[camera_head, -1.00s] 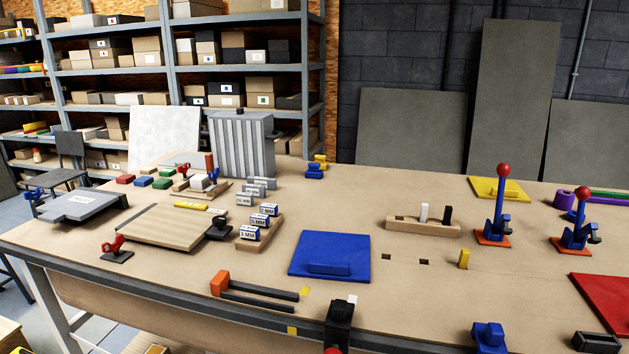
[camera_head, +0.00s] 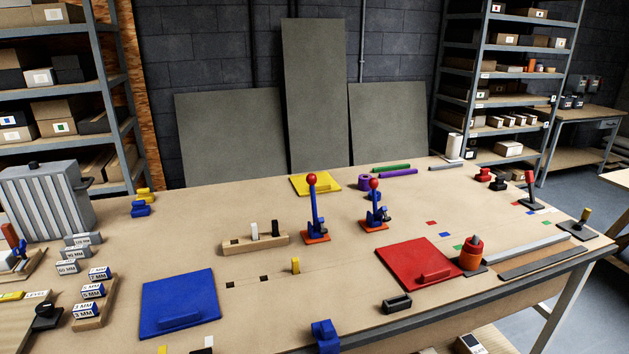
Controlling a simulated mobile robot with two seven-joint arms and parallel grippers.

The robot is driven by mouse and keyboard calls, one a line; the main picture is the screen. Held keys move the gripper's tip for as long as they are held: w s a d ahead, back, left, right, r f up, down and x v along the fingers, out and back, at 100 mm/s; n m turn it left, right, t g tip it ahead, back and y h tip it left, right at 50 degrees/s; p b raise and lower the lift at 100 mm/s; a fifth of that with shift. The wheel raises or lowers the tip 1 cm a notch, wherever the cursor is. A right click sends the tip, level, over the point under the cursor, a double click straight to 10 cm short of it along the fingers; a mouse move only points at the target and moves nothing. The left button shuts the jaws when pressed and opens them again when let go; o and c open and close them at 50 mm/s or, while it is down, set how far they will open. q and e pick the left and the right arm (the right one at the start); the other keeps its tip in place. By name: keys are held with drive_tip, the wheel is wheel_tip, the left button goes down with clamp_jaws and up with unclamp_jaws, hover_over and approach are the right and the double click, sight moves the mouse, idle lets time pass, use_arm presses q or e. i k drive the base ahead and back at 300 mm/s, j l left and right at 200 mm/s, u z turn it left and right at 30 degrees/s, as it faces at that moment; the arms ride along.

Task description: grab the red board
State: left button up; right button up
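The red board (camera_head: 405,262) lies flat on the workbench (camera_head: 255,213), right of centre, with a raised red handle block (camera_head: 435,276) near its front right. Nothing covers it. Neither of my grippers shows in the head view, so their state and their distance from the board are hidden.
A blue board (camera_head: 180,293) lies front left and a yellow board (camera_head: 315,184) at the back. Two blue clamps with red knobs (camera_head: 312,180) stand behind the red board. A black block (camera_head: 396,304) lies in front.

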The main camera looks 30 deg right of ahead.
sight(418, 265)
drive_tip(key=z, duration=1.7)
drive_tip(key=i+l, duration=0.15)
drive_tip(key=l, duration=0.2)
drive_tip(key=i+l, duration=0.15)
drive_tip(key=l, duration=0.15)
drive_tip(key=i+l+u, duration=0.1)
drive_tip(key=l, duration=0.25)
drive_tip(key=i+l, duration=0.2)
drive_tip(key=l, duration=0.1)
